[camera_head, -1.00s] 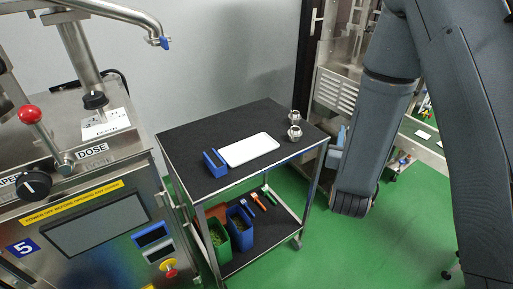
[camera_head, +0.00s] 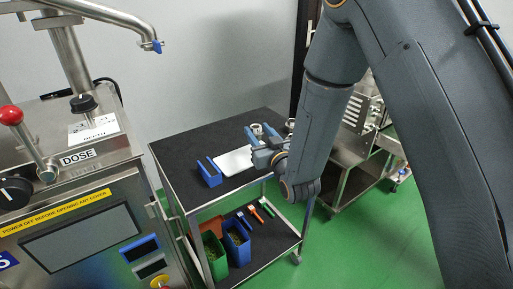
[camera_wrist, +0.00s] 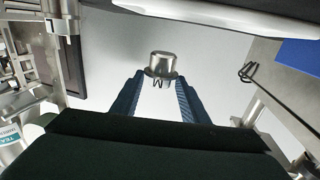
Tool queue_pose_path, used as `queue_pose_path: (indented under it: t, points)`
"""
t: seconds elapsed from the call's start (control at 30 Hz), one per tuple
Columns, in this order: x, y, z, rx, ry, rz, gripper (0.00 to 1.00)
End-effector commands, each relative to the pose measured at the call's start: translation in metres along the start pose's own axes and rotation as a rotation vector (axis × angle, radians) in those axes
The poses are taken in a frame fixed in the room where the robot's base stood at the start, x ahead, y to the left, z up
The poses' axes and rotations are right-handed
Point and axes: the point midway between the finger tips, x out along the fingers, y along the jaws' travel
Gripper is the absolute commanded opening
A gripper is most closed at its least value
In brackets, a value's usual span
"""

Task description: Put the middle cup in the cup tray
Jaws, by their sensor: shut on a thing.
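My gripper (camera_head: 262,134) hangs over the top shelf of a black cart, above or beside the right end of a flat white tray (camera_head: 228,165). In the wrist view its two blue fingers (camera_wrist: 158,92) are shut on a small metal cup (camera_wrist: 161,66), with the cup's body standing out past the fingertips. The same cup (camera_head: 257,128) shows small between the fingers in the head view. Another metal cup (camera_head: 290,123) stands on the shelf behind, partly hidden by my arm. I cannot tell the exact height above the tray.
A blue holder (camera_head: 209,173) stands at the tray's left end. The cart's lower shelf holds a green bin (camera_head: 214,254), a blue bin (camera_head: 237,244) and small tools. A steel machine with a DOSE label (camera_head: 77,158) stands left. The shelf's back left is clear.

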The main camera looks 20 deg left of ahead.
Motion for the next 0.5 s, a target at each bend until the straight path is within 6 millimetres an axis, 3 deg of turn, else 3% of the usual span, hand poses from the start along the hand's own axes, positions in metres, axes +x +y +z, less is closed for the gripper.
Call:
queue_pose_path:
  t: [0.5]
  points:
    - [0.000,0.001,0.049,0.001,0.001,0.002,0.17]
